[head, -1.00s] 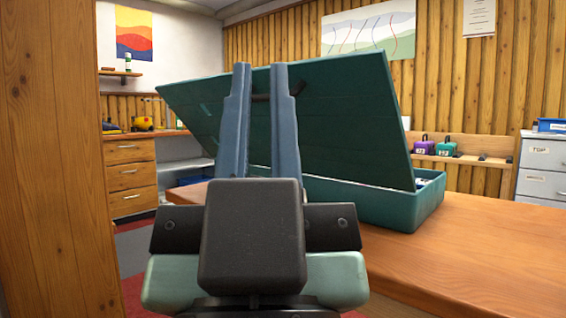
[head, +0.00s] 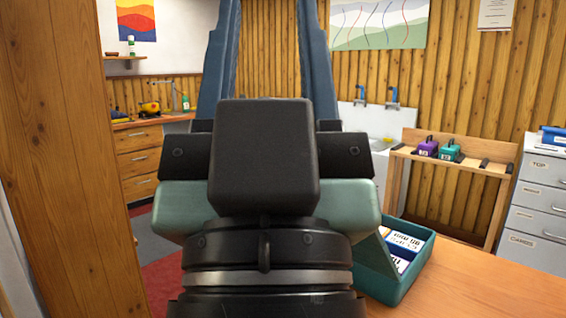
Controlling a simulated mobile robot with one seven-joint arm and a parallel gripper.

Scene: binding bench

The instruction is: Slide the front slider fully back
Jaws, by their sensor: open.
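My gripper (head: 267,8) is raised in the middle of the head view, open, with its two blue-grey fingers wide apart and nothing seen between them. The fingertips are cut off at the top edge. A purple block (head: 428,149) and a teal block (head: 449,150), each with a small label and a handle, sit side by side on a wooden stand (head: 452,166) at the right back. They look like sliders, but I cannot tell which is the front one. My gripper is well to their left and apart from them.
A teal box (head: 423,262) holding white labelled items stands on the wooden table (head: 470,290), partly hidden by my arm. A wooden post (head: 55,150) fills the left side. A grey drawer cabinet (head: 540,205) stands right, a white sink (head: 385,122) behind.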

